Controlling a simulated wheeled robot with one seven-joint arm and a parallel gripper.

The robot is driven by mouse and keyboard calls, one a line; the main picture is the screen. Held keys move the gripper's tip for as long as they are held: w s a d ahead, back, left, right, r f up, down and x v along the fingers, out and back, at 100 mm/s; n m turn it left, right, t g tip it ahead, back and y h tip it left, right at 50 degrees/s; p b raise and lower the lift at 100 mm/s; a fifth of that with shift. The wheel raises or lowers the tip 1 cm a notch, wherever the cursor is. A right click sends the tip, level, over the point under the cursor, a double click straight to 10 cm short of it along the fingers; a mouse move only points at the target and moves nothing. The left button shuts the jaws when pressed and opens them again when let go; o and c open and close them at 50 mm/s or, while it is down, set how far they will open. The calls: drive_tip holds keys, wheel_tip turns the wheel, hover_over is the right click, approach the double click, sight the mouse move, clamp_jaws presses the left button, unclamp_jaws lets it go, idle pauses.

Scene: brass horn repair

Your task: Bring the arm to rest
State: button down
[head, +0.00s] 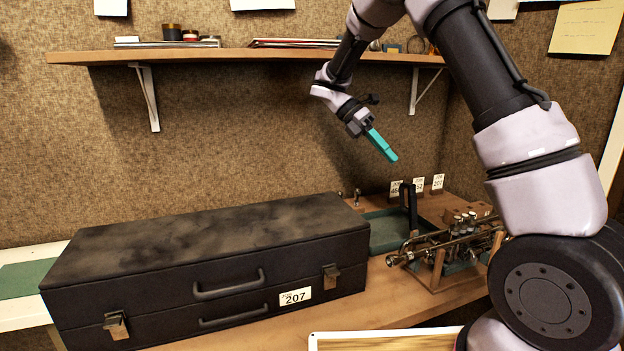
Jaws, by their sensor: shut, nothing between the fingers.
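My gripper (382,146) hangs in the air below the wall shelf, above the back of the bench. Its teal fingers are together and point down to the right, with nothing between them. My arm rises from the right side of the picture, bends near the top and comes down to the gripper. The gripper is apart from everything on the bench.
A black case (205,262) labelled 207 lies closed on the bench (380,310) at left. A green tray (389,226), a wooden stand with brass horn parts (445,246) and number cards (418,186) are at right. The shelf (240,56) overhangs the back.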

drive_tip(key=s+d+r+m+t+y, duration=0.2)
drive_tip(key=s+r+m+t+y, duration=0.3)
drive_tip(key=s+m, duration=0.5)
drive_tip(key=s+d+r+m+t+y, duration=0.3)
drive_tip(key=s+r+m+t+y, duration=0.2)
drive_tip(key=s+m, duration=0.5)
drive_tip(key=shift+s+r+m+t, duration=0.15)
drive_tip(key=shift+r+m+t, duration=1.05)
drive_tip(key=shift+m, duration=1.5)
drive_tip(key=shift+f, duration=0.1)
